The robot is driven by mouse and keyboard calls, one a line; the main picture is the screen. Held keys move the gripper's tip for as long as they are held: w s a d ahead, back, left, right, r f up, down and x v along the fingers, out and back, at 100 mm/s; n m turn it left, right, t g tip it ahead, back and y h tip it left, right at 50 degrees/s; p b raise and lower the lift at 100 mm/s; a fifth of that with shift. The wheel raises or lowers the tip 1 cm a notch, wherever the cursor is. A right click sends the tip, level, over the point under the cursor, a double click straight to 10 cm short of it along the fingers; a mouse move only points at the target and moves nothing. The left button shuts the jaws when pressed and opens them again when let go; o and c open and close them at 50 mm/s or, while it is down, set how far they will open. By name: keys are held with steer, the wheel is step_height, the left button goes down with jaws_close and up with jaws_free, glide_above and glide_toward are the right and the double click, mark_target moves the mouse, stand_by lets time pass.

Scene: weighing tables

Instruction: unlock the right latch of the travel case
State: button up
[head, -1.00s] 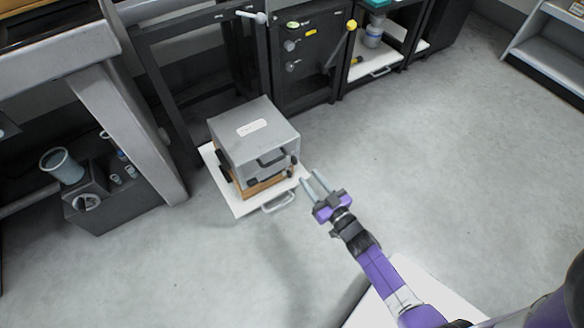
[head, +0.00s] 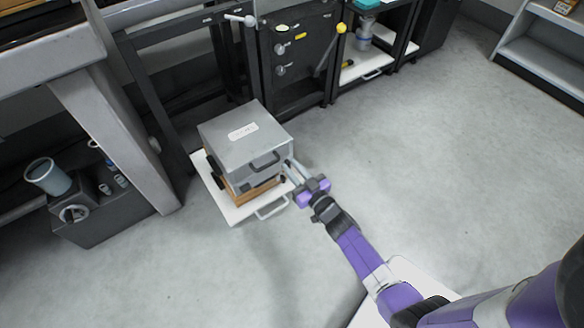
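The travel case (head: 240,139) is a grey box with a white label on its lid and a dark handle (head: 264,160) on its front. It sits shut on a wooden base (head: 247,194) on a white pull-out board (head: 228,211). My gripper (head: 289,170) is at the right end of the case's front, with its two pale fingers apart and the tips at the case's right front corner. The right latch is largely hidden by the fingers, so I cannot tell its position or whether they touch it.
The white board has a handle (head: 272,208) at its front edge. A dark cabinet (head: 300,70) with knobs and a yellow-tipped lever stands behind. A grey table leg (head: 115,140) and a dark box with a cup (head: 48,177) are at left. The floor at right is clear.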

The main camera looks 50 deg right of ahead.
jaws_close()
steer(key=shift+m, duration=0.4)
steer(key=m+p, duration=0.1)
steer(key=m, duration=0.1)
steer(key=shift+d+r+m, duration=0.1)
steer(key=shift+d+m, duration=0.05)
steer(key=shift+m, duration=0.25)
steer(key=m, duration=0.9)
steer(key=f+m, duration=0.1)
steer(key=m, duration=0.4)
steer(key=shift+s+d, duration=0.15)
steer(key=shift+d, duration=0.15)
steer(key=shift+m, duration=0.3)
